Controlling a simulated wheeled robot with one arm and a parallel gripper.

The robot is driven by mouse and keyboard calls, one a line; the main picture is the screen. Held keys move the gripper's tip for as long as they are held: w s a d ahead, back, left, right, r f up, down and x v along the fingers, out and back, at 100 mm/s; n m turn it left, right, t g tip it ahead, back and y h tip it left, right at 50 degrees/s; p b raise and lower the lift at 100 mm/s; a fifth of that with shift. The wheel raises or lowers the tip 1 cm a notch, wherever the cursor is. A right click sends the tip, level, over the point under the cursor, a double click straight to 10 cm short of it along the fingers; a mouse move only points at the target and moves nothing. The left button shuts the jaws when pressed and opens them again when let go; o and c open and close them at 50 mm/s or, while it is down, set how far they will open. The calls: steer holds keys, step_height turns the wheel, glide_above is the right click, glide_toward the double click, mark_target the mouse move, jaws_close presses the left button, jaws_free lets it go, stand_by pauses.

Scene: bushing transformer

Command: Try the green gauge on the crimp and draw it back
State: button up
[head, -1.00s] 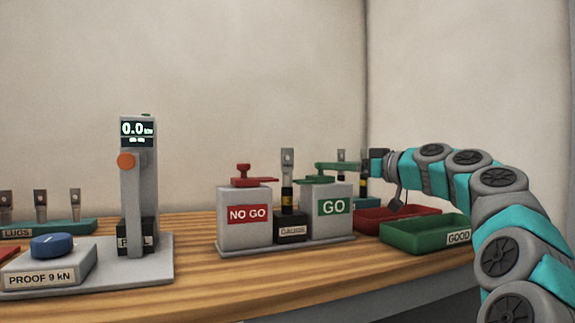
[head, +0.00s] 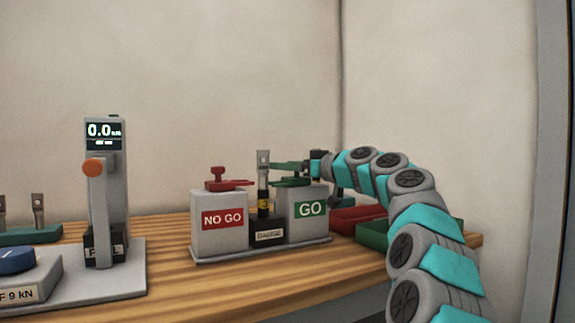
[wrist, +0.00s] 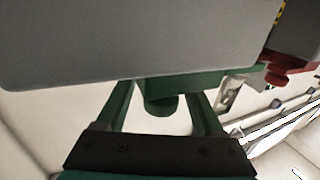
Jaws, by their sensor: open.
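The green gauge (head: 291,183) lies flat on top of the grey GO block (head: 308,209). In the wrist view its green plate (wrist: 205,84) runs along the block's edge, with its rounded knob (wrist: 162,105) toward my palm. My gripper (head: 284,166) is open over the gauge; in the wrist view its two green fingers (wrist: 162,92) stand on either side of the knob, not closed on it. The crimp is on the lug with a black-and-yellow sleeve (head: 263,197), upright in the dark gauge stand (head: 268,237) between the blocks. Contact between fingers and knob cannot be told.
The NO GO block (head: 219,220) with the red gauge (head: 219,183) stands left of the lug. A red tray (head: 352,215) and a green tray (head: 372,236) lie right, partly behind my arm. A pull tester (head: 103,190) stands left. The front bench strip is clear.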

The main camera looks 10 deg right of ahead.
steer(key=shift+c, duration=0.2)
jaws_close()
stand_by(0.3)
stand_by(0.8)
